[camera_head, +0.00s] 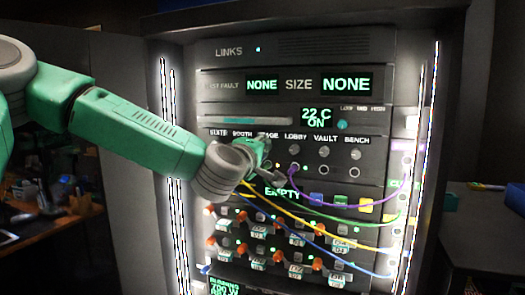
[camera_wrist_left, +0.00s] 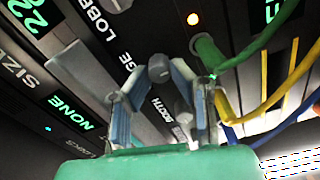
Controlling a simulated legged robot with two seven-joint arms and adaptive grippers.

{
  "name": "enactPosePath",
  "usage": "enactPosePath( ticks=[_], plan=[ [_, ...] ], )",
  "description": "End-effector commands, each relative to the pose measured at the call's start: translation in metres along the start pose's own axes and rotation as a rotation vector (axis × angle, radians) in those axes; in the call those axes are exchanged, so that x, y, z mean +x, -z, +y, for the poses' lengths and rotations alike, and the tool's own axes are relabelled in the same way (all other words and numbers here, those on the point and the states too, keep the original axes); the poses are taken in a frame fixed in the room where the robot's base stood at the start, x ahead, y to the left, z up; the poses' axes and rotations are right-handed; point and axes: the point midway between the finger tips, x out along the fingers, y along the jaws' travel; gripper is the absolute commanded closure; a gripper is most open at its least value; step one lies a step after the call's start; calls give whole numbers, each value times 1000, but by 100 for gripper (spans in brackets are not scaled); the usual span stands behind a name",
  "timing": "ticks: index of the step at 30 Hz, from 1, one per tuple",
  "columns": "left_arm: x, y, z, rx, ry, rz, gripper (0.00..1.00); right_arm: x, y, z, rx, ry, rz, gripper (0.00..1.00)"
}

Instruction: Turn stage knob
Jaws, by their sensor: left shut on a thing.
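The stage knob (camera_wrist_left: 158,68) is a small grey round knob on the dark panel, beside the partly hidden STAGE label. My left gripper (camera_wrist_left: 160,76) is shut on it, with one finger on each side. In the head view my left gripper (camera_head: 257,150) reaches the row of labelled knobs and hides the stage knob and part of its label. My right gripper is in neither view.
The booth knob (camera_wrist_left: 183,110) lies close by, between my fingers in the wrist view. Purple (camera_head: 340,203), green, yellow and blue cables hang across the panel below. The lobby knob (camera_head: 295,152) is to the right. A rack door (camera_head: 125,120) stands at left.

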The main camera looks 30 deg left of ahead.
Motion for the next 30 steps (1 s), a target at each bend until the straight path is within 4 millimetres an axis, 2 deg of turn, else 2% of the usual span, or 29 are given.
enactPosePath(
  ticks=[1,5,6,7,16,19,23,30],
  plan=[
    [-1,-2,-9,2,18,-7,100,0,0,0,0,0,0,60],
    [0,-2,-9,3,18,-7,100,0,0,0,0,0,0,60],
    [0,-2,-9,3,18,-7,70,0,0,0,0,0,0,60],
    [0,-2,-8,3,18,-6,61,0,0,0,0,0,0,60],
    [-1,0,-4,2,9,-2,61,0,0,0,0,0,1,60],
    [-7,0,-4,2,7,-2,61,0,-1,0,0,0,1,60],
    [-27,0,-2,1,5,-4,61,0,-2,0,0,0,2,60],
    [-79,-1,-2,2,5,-5,61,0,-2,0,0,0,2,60]
  ],
)
